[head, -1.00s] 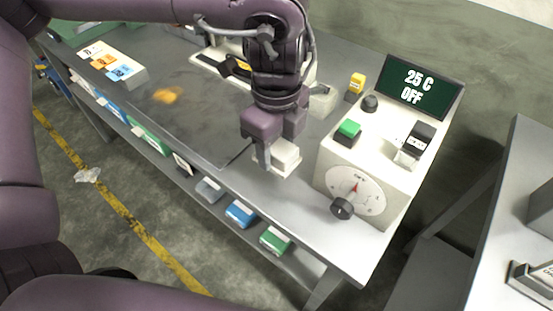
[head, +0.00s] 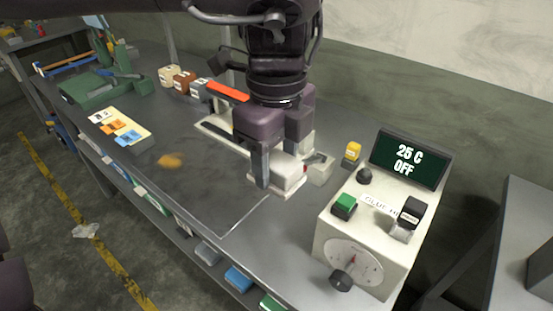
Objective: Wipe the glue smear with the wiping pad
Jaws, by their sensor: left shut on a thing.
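The glue smear (head: 171,160) is a small orange-yellow patch on the dark mat (head: 205,193) on the workbench. My left gripper (head: 277,178) is shut on the white wiping pad (head: 289,174), to the right of the smear and apart from it. The pad is at or just above the bench; I cannot tell whether it touches. Part of the pad is hidden by the gripper's fingers. My right gripper is not in view.
A control box (head: 361,238) with a green button, dial and "25 C OFF" display (head: 408,160) stands right of the pad. A block with colored tabs (head: 122,131) lies left of the smear. A green tool (head: 105,85) stands at far left. The mat between smear and pad is clear.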

